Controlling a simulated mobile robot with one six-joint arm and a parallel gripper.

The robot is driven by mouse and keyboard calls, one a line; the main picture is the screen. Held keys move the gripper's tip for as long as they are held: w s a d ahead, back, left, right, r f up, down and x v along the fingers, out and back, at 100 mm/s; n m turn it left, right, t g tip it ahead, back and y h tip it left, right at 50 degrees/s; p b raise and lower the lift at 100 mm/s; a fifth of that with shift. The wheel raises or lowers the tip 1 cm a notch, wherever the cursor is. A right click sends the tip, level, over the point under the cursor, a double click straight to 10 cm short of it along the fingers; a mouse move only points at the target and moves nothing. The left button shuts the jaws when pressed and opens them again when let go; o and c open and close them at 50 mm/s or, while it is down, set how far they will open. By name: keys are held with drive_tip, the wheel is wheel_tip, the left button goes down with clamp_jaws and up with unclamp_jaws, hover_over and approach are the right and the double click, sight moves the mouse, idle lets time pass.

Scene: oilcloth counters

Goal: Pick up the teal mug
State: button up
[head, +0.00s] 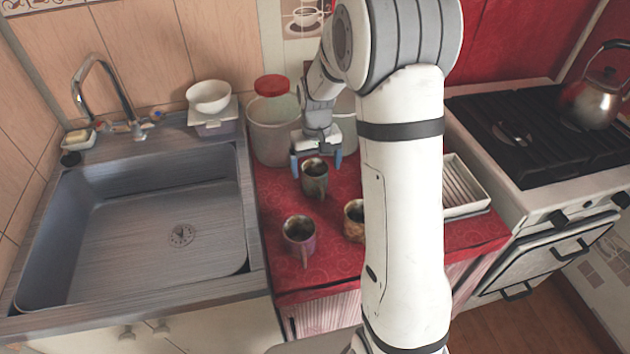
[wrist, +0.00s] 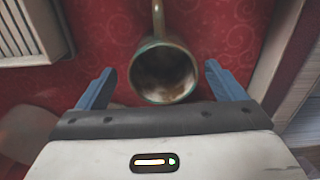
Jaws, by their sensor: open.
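The teal mug (head: 315,180), dark and greenish-grey, stands upright on the red patterned counter, in front of the canister. In the wrist view the mug (wrist: 163,72) shows from above, with a greenish rim, a stained inside and its handle toward the top of the picture. My gripper (head: 316,170) is open and points down at the mug. In the wrist view its blue fingers (wrist: 158,72) are on either side of the mug, with a visible gap to each. How far the fingertips are above the counter I cannot tell.
A purplish mug (head: 300,240) stands in front, and a brown patterned mug (head: 353,222) is partly behind my arm. A red-lidded canister (head: 272,138) stands behind. A white ribbed rack (head: 466,190) is at right, before the stove (head: 530,150). The sink (head: 150,225) is left.

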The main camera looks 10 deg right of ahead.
sight(316, 180)
drive_tip(key=f, duration=0.5)
drive_tip(key=shift+s+a, duration=0.15)
drive_tip(key=shift+s, duration=0.05)
drive_tip(key=shift+c, duration=0.3)
drive_tip(key=c, duration=1.2)
